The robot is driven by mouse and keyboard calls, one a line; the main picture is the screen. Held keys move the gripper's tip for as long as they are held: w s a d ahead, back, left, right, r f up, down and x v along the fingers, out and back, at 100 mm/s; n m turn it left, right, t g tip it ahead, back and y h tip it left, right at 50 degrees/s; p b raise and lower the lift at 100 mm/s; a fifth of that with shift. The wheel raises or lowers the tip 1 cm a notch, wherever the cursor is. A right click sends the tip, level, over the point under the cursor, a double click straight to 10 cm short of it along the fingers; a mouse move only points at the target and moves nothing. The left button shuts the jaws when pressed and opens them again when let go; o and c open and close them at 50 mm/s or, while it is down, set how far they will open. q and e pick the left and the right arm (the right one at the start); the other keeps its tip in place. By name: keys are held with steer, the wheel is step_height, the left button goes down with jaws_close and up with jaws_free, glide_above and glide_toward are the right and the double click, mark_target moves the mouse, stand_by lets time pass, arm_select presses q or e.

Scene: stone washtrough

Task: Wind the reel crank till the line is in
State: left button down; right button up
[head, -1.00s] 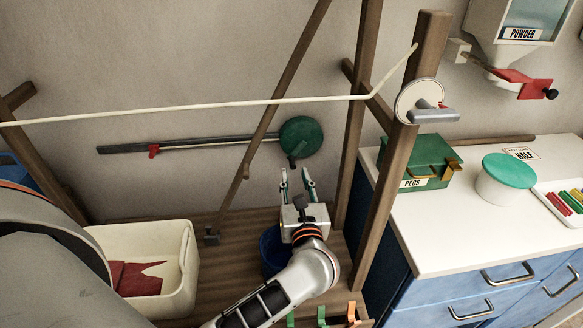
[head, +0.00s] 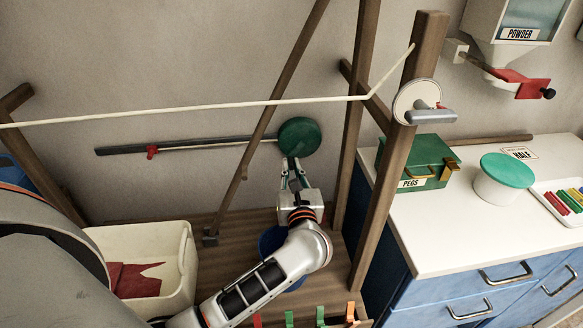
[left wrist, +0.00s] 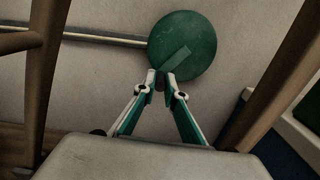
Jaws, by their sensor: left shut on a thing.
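A round green reel (head: 299,134) is mounted on the back wall at the right end of a dark rail. The left wrist view shows its disc (left wrist: 190,36) with a short green crank arm (left wrist: 174,58) slanting down to a dark handle (left wrist: 160,83). My left gripper (head: 290,165) is shut on that handle at the reel's lower edge; its fingertips (left wrist: 166,80) partly hide it. A cream line (head: 180,109) runs from the left edge to the right wooden post, sagging only slightly. A white disc with a grey handle (head: 418,103) sits on that post. My right gripper is not in view.
The dark rail (head: 210,143) carries a red marker (head: 152,152). A slanting wooden strut (head: 265,115) and posts (head: 398,165) stand around my arm. A blue bucket (head: 271,241) is beneath it, a white tub (head: 189,262) at left, and a counter (head: 450,225) at right.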

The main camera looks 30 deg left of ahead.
arm_select(q)
steer(key=shift+r, duration=0.1)
steer(key=shift+s+a+r+m+p, duration=0.2)
steer(key=shift+r+m+p, duration=0.15)
steer(key=shift+m+p, duration=0.35)
steer(key=m+p, duration=0.1)
steer(key=r+p, duration=0.1)
steer(key=shift+s+a+m+p, duration=0.15)
steer(key=shift+a+m+p, duration=0.1)
steer(key=shift+m+p, duration=0.15)
steer(key=shift+s+a+r+m+p, duration=0.1)
steer(key=shift+a+r+m+p, duration=0.1)
steer(key=shift+m+p, duration=0.55)
steer(key=shift+s+a+r+m+p, duration=0.1)
steer(key=shift+m+p, duration=0.5)
steer(key=shift+p, duration=0.15)
steer(key=shift+s+r+m+p, duration=0.1)
steer(key=shift+m+p, duration=0.45)
steer(key=shift+p, duration=0.15)
steer(key=c, duration=2.1)
jaws_free()
